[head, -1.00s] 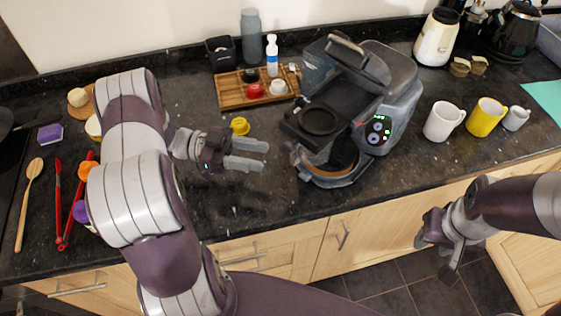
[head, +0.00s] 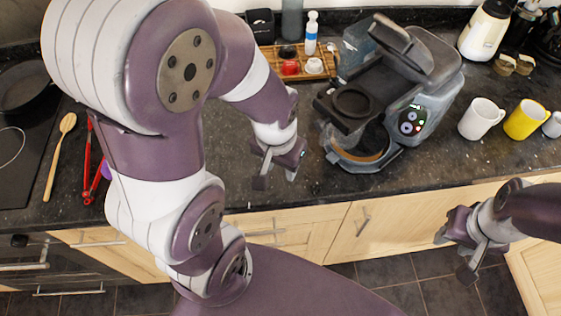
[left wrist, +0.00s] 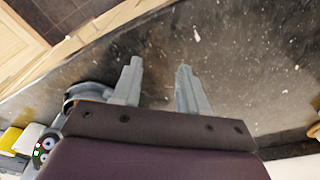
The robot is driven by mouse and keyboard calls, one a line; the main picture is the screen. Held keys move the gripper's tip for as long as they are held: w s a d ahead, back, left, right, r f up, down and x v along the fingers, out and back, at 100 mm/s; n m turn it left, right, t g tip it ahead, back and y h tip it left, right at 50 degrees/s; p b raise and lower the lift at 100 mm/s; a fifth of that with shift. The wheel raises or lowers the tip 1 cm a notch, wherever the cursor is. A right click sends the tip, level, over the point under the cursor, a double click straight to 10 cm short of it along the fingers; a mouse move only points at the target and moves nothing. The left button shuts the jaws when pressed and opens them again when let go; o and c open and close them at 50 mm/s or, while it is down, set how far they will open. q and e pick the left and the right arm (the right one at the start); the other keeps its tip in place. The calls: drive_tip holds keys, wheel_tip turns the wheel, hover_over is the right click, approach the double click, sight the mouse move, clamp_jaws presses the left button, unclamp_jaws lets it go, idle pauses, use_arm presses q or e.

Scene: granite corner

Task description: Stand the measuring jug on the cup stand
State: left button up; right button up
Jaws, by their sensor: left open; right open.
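I cannot pick out the measuring jug for certain. A small pale cup with a handle (head: 552,125) stands at the right edge of the head view, partly cut off. The grey coffee machine (head: 436,92) has a black round plate (head: 352,101) and, below it, a ring-shaped base (head: 366,163); I cannot tell which is the cup stand. My left gripper (head: 276,179) is open and empty over the counter, left of the machine. In the left wrist view its fingers (left wrist: 158,70) have only bare counter between them. My right gripper (head: 455,257) is open and empty, in front of the cabinets.
A white mug (head: 481,118) and a yellow mug (head: 525,119) stand right of the machine. A wooden tray (head: 268,62) with small items is behind. A wooden spoon (head: 58,158) and red tongs (head: 88,165) lie left. The counter (head: 315,182) near my left gripper is clear.

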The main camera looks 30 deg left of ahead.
use_arm(q)
drive_tip(key=shift+c, duration=0.2)
